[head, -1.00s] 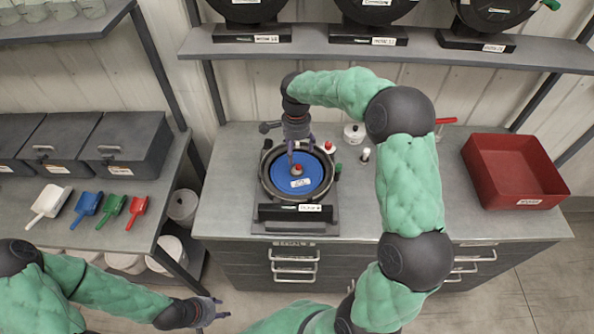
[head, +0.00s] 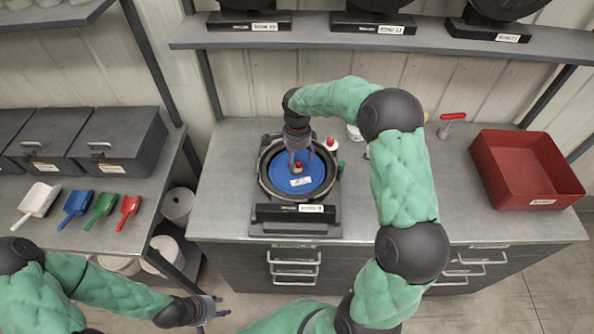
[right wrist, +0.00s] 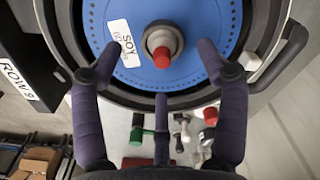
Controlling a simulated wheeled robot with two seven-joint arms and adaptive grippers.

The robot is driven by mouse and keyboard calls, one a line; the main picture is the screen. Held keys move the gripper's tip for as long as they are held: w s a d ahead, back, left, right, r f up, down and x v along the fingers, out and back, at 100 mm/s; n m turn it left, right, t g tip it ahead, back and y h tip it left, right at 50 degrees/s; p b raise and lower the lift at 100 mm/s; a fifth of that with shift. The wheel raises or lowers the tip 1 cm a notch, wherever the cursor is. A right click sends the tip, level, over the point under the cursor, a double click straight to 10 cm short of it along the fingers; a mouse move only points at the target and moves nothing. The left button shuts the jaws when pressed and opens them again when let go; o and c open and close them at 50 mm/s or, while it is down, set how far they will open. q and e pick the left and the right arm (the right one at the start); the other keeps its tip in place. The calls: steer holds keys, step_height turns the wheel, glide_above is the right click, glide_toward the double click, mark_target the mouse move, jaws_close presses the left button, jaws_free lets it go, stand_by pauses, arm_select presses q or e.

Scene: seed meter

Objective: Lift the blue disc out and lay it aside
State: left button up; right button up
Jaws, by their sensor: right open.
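The blue disc (head: 311,183) lies inside the round dark housing of the seed meter (head: 264,186) on the bench. In the right wrist view the blue disc (right wrist: 195,22) carries a white label reading SOY and a row of small holes near its rim. A red-tipped knob (right wrist: 162,50) stands at its centre. My right gripper (head: 298,164) is above the disc, pointing down. In the right wrist view its fingers (right wrist: 160,62) are spread on either side of the knob, holding nothing. My left gripper (head: 217,308) is low at the left, off the bench; its fingers look apart and empty.
A red tray (head: 483,182) stands at the bench's right. A red-handled tool (head: 453,117), a red-capped white bottle (head: 331,145) and a green piece (head: 341,164) are behind or beside the meter. Colored scoops (head: 103,205) lie on the left bench. Bench space before the tray is clear.

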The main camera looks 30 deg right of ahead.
mark_target(297, 163)
steer(key=f, duration=0.5)
steer(key=shift+w+d, duration=0.1)
steer(key=shift+w, duration=0.1)
steer(key=c, duration=1.2)
